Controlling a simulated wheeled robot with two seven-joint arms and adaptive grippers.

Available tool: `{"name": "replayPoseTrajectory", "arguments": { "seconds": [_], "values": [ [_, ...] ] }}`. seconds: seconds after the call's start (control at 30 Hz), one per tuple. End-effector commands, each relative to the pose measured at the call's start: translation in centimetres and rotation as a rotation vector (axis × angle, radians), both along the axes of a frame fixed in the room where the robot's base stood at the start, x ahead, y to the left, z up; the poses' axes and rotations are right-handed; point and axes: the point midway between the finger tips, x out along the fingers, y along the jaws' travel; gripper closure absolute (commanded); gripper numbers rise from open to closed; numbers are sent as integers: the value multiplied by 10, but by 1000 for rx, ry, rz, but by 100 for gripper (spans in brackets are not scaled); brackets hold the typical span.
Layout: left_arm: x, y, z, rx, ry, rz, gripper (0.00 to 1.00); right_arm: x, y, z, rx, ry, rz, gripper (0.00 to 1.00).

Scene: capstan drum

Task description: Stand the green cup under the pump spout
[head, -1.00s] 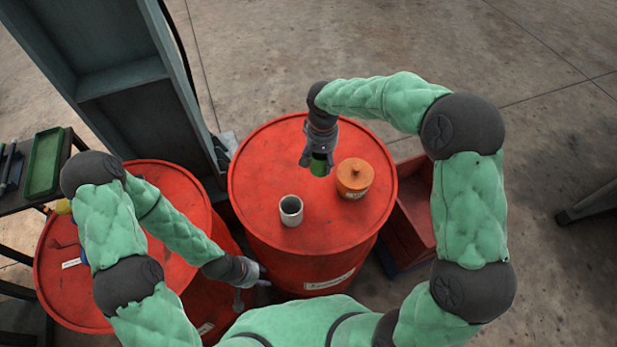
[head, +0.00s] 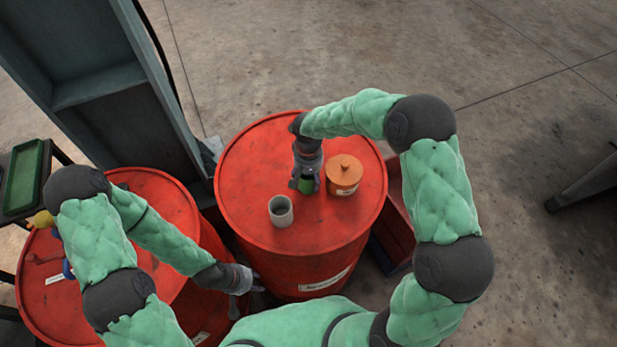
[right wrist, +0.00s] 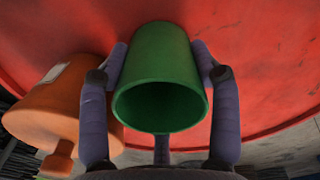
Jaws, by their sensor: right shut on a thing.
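The green cup (head: 307,184) is between the fingers of my right gripper (head: 306,182), over the middle drum's top. In the right wrist view the green cup (right wrist: 158,55) has its open mouth toward the camera, with a finger against each side. My right gripper is shut on it. I cannot tell whether its base touches the drum. My left gripper (head: 242,280) is low between the drums, apart from the cup; its fingers are too small to read. I cannot make out a pump spout.
The middle red drum (head: 245,165) also bears a grey cup (head: 281,211) and a lidded orange pot (head: 343,174), which is close to the right gripper. Another red drum (head: 165,190) is at left, beside a grey steel column (head: 120,90). A green tray (head: 22,178) is far left.

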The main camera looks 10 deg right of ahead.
Motion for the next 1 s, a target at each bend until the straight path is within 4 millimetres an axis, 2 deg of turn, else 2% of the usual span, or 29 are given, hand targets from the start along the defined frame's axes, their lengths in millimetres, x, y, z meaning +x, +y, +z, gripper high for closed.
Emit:
{"name": "replayPoseTrajectory", "arguments": {
  "seconds": [0.33, 0.37, 0.43, 0.83, 1.0],
  "values": [
    [0, 0, -3, 0, 0, 0, 60, 0, 0, -3, 0, -1, 0, 72],
    [0, 0, -3, 0, 0, 0, 60, 0, 0, -3, 0, -1, 0, 34],
    [0, 0, -2, 0, 0, 0, 60, 0, 0, -2, 0, -1, 0, 14],
    [0, 0, -1, 0, 0, 0, 60, 0, 0, 0, 0, -1, 0, 13],
    [0, 0, 3, 0, 0, 0, 60, 1, 0, 17, -1, -4, -1, 13]
  ]
}}
